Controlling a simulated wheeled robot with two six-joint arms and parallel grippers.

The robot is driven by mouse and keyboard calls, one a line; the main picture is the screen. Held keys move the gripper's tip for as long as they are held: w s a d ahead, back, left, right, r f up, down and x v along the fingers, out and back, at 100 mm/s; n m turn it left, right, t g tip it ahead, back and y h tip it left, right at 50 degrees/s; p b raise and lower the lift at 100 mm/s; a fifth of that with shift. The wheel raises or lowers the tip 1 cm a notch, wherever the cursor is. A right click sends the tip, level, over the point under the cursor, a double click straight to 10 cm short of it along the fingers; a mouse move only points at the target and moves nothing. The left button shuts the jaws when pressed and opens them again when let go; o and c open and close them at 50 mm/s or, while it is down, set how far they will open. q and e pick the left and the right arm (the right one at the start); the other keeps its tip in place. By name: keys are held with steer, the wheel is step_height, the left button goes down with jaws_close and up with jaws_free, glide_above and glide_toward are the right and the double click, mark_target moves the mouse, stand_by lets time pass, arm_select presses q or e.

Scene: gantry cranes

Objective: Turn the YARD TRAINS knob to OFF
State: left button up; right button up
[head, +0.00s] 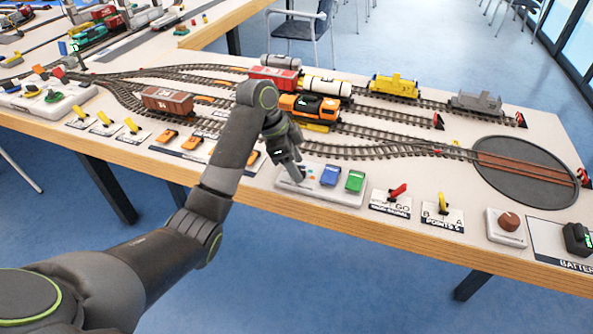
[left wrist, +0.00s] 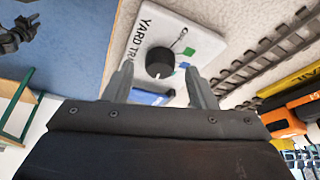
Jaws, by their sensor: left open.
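The YARD TRAINS knob (left wrist: 160,62) is a round black knob with a pale mark on its lower side in the left wrist view. It sits on a white control box (left wrist: 183,30) with partly visible YARD TRAINS lettering. My left gripper (left wrist: 159,70) is open, with one finger on each side of the knob in that view; I cannot tell whether they touch it. In the head view the left gripper (head: 297,172) is over the left end of the same box (head: 312,191) and hides the knob. The OFF marking cannot be read.
A blue button (head: 331,175) and a green button (head: 355,181) stand on the box right of the gripper. A red lever (head: 398,190) is farther right. Tracks lie behind, with an orange locomotive (head: 309,106) near my arm. The table's front edge (head: 330,214) is close.

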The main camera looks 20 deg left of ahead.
arm_select(q)
steer(key=shift+d+f, duration=0.15)
steer(key=shift+f, duration=0.25)
